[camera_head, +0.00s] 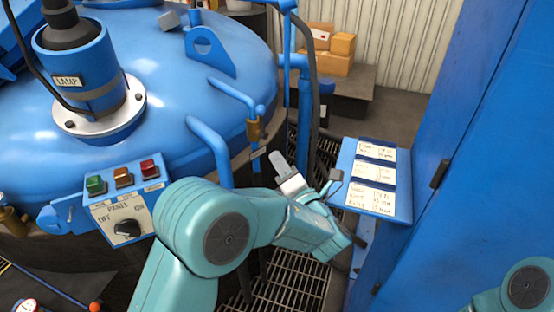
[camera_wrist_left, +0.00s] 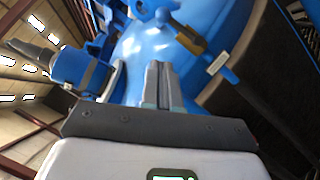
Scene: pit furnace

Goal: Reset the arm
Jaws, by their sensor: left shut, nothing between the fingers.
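My left arm, in teal, reaches across the lower middle of the head view. Its gripper (camera_head: 280,165) points up and away from me, in front of the furnace's side and left of the blue label board. In the left wrist view the two fingers (camera_wrist_left: 158,85) are together, with nothing between them. Only a teal part of my right arm shows at the lower right of the head view. My right gripper is out of the frame.
The blue furnace lid (camera_head: 165,75) carries a lamp housing (camera_head: 78,65). A switch panel (camera_head: 123,203) has three coloured buttons and a knob. A label board (camera_head: 350,203) and a blue cabinet (camera_head: 470,150) stand right. Metal grating (camera_head: 285,285) lies below. Boxes (camera_head: 325,62) sit behind.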

